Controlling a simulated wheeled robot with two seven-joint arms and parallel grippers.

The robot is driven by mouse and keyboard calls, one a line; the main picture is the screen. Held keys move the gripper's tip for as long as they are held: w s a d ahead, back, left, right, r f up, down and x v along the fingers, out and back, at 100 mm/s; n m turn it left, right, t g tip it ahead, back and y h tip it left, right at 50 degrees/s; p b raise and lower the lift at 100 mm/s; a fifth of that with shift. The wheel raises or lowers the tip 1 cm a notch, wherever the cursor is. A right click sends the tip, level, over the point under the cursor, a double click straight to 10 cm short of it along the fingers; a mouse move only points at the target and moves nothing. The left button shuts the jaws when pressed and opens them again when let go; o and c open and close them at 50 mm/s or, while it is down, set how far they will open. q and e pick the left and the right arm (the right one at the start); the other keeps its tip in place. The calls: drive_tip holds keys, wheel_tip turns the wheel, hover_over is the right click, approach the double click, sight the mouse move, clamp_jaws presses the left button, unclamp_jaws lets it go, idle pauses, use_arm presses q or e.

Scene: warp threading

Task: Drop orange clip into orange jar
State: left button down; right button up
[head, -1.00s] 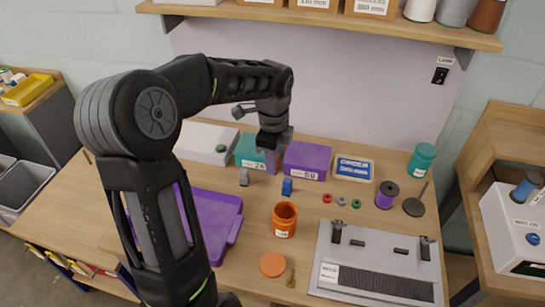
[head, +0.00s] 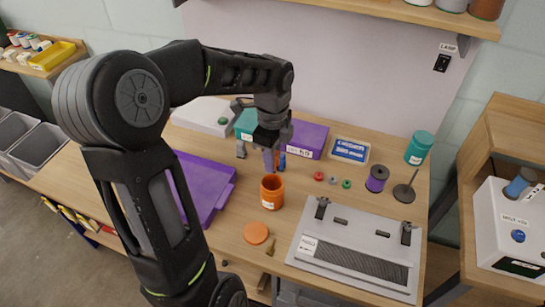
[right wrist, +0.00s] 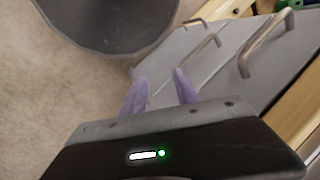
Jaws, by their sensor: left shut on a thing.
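The open orange jar (head: 271,194) stands upright on the table in the head view, with a pale label on its front. My left gripper (head: 270,168) points down just above the jar's rim, at its back side in the picture. It is shut on the orange clip, which is largely hidden between the fingers and hard to make out. My right gripper (right wrist: 160,88) shows in the right wrist view with its two purple fingers apart and nothing between them, away from the table.
An orange lid (head: 256,233) lies in front of the jar. A purple tray (head: 205,185) is left, a grey loom board (head: 355,250) right, and a purple box (head: 308,139) behind. A grey bin (right wrist: 110,22) stands near my right gripper.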

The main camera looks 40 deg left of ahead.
use_arm(q)
drive_tip(key=shift+f+b, duration=2.15)
drive_tip(key=shift+f, duration=0.6)
drive_tip(key=c, duration=1.1)
unclamp_jaws()
drive_tip(key=shift+c, duration=0.2)
drive_tip(key=shift+o, duration=0.4)
drive_tip(key=shift+o, duration=1.1)
